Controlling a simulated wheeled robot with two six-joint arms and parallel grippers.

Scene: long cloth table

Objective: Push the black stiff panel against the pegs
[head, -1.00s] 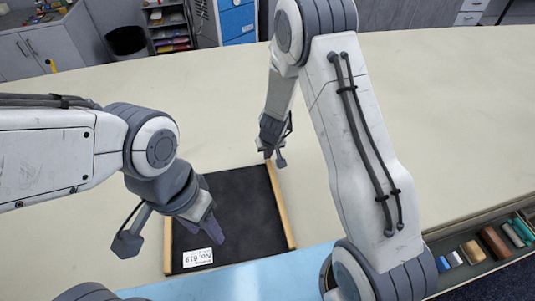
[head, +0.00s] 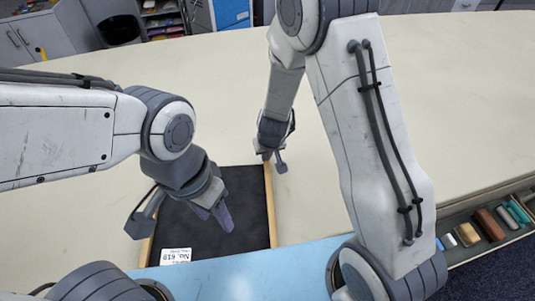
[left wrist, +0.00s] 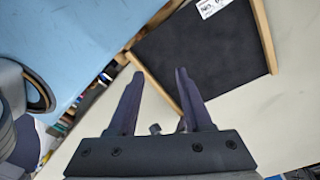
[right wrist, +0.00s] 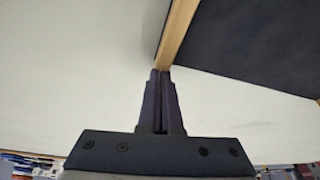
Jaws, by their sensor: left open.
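The black stiff panel (head: 235,205) lies flat, with light wooden strips along two sides and a white "No. 619" label at its near left. It also shows in the left wrist view (left wrist: 195,55) and, partly, in the right wrist view (right wrist: 255,45). My left gripper (head: 180,222) is open and empty above its left part, one finger over the panel and the other beyond its left strip. My right gripper (head: 272,162) is at its far right corner; its closed fingers (right wrist: 161,75) meet the end of a wooden strip (right wrist: 178,30). I cannot make out the pegs.
A blue strip (head: 240,275) runs along the near side, just below the panel. A tray with coloured blocks (head: 485,224) is at the lower right. The cream table (head: 400,100) is bare beyond the panel and to its right.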

